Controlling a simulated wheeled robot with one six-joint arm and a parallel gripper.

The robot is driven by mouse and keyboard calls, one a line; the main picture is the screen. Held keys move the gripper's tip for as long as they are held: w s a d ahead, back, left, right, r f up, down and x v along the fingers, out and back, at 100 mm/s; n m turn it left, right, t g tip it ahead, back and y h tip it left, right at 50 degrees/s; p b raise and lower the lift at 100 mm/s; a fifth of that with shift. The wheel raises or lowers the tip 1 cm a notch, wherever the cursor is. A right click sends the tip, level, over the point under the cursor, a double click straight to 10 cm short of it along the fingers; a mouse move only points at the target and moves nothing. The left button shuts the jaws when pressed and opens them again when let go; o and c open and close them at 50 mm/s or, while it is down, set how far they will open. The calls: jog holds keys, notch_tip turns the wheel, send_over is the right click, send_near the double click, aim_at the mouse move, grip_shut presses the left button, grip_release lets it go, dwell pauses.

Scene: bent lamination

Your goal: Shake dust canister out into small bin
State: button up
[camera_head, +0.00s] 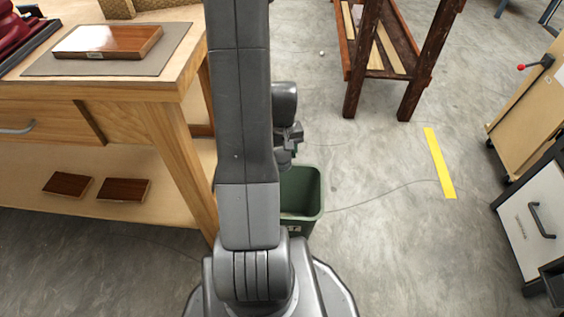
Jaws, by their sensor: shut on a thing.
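A small dark green bin (307,205) stands on the floor just right of my arm's base. Its left part is hidden behind my arm, and pale lettering shows low on its front. My gripper (290,146) is partly hidden behind my arm, just above the bin's far rim in the picture. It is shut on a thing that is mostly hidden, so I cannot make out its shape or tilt. The dust canister cannot be clearly picked out. The bin's visible inside looks dark, and no falling dust can be seen.
A wooden workbench (170,120) stands close on the left, with brown blocks (107,41) on its top and lower shelf. A dark red wooden rack (371,75) is behind. A white drawer cabinet (535,225) stands right. Floor near the yellow strip (439,163) is clear.

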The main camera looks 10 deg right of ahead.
aim_at(282, 156)
notch_tip(282, 156, up, 3)
jog(key=shift+r, duration=0.1)
notch_tip(282, 156, down, 4)
jog(key=shift+f, duration=0.25)
jog(key=shift+w+r, duration=0.15)
jog(key=shift+r, duration=0.1)
jog(key=r, duration=0.3)
jog(key=shift+s+r, duration=0.25)
jog(key=shift+r, duration=0.15)
notch_tip(282, 156, down, 4)
jog(key=shift+w+f, duration=0.15)
jog(key=shift+f, duration=0.1)
jog(key=shift+r, duration=0.2)
